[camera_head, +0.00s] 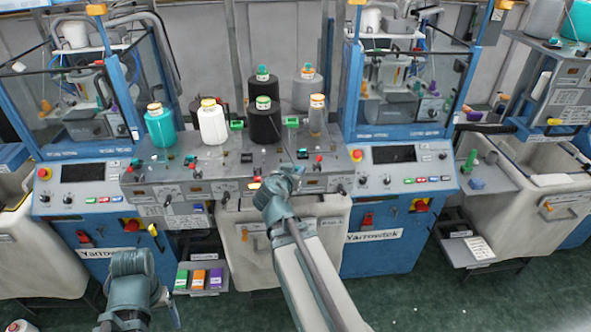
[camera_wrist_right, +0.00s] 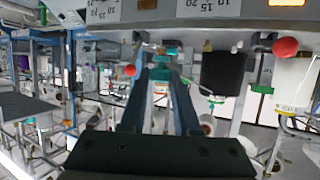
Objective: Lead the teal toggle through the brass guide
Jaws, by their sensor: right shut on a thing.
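My right gripper (camera_head: 285,178) is at the front edge of the grey machine panel in the head view. In the right wrist view its two long fingers (camera_wrist_right: 165,62) close in on a small teal piece, which looks like the teal toggle (camera_wrist_right: 167,52); the gripper is shut on it. In the head view my own wrist hides the toggle. A small gold-coloured fitting (camera_wrist_right: 207,46), possibly the brass guide, is beside the fingertips in the wrist view; it is too small to be sure. The toggle looks apart from it. My left arm shows at the lower left, its jaws out of sight.
The grey panel (camera_head: 150,183) carries red-tipped levers and knobs. A small tray (camera_head: 203,291) of coloured boxes is below.

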